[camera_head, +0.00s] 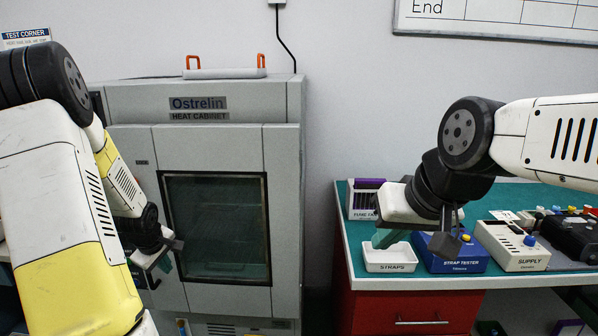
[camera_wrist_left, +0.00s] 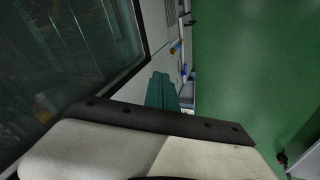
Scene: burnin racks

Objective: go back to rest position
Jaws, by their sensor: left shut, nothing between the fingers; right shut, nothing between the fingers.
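My left gripper (camera_head: 164,264) hangs in front of the heat cabinet (camera_head: 288,200), beside the lower left of its dark window. Its teal fingers are together and empty, and they show in the left wrist view (camera_wrist_left: 162,92). My right gripper (camera_head: 386,238) is over the near left part of the bench, above the white tray labelled STRAPS (camera_head: 390,267). Its teal fingers are shut with nothing between them. I cannot tell whether they touch the tray.
A blue strap tester (camera_head: 450,264) and a white supply box (camera_head: 512,256) stand right of the tray. A box with a purple top (camera_head: 361,207) stands behind it. Below the bench top is a red drawer (camera_head: 400,312). A gap of wall separates bench and cabinet.

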